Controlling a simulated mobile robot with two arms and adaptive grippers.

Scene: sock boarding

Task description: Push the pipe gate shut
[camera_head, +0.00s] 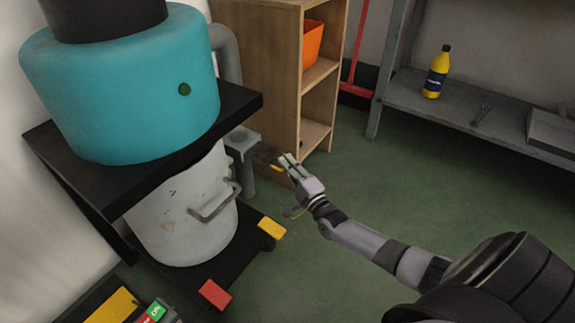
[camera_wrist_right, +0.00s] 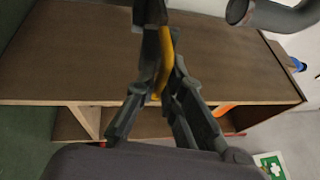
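The pipe gate (camera_head: 241,139) is a grey fitting on the pipe beside the white drum. A dark plate (camera_head: 264,153) sticks out of it to the right and ends in a yellow tab (camera_head: 277,168). My right gripper (camera_head: 284,161) is at this outer end. In the right wrist view its two dark fingers (camera_wrist_right: 165,75) are close together, with the yellow strip (camera_wrist_right: 168,48) between them. They look shut on it, though part of the contact is hidden. My left gripper is not in view.
A teal collector drum (camera_head: 130,95) stands over a white drum (camera_head: 180,220) on a dark base with red and yellow corners. A wooden shelf (camera_head: 262,75) stands just behind the gate. Green floor (camera_head: 330,285) is clear around my right arm.

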